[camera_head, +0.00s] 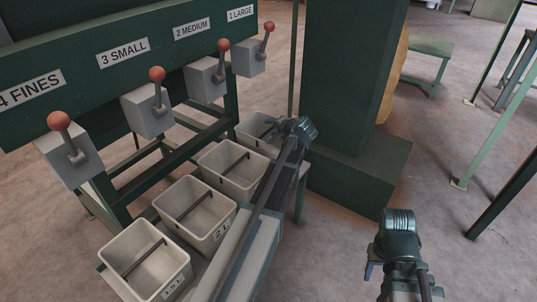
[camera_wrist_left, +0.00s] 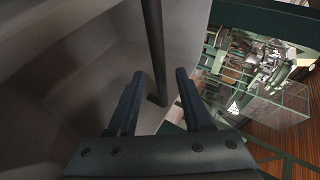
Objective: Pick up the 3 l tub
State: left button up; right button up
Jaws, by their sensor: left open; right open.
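Several pale tubs stand in a row under the levers, each with a dark bar across its top. The nearest tub (camera_head: 146,262) reads 1.5 L and the one behind it (camera_head: 196,213) reads 2 L. The third tub (camera_head: 232,170) and the farthest tub (camera_head: 254,132) show no readable label, so I cannot tell which is the 3 l tub. My left gripper (camera_head: 272,129) is open at the farthest tub. In the left wrist view its fingers (camera_wrist_left: 160,76) stand either side of a dark bar (camera_wrist_left: 154,45), apart from it. My right gripper (camera_head: 369,268) is open and empty, away from the tubs.
A green hopper panel (camera_head: 75,55) with several red-knobbed levers rises behind the tubs. A dark green column (camera_head: 345,80) on a wide base (camera_head: 365,175) stands just right of the farthest tub. The floor on the right is mostly clear.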

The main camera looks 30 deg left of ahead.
pick_arm(q)
grip_shut()
dwell(1.4)
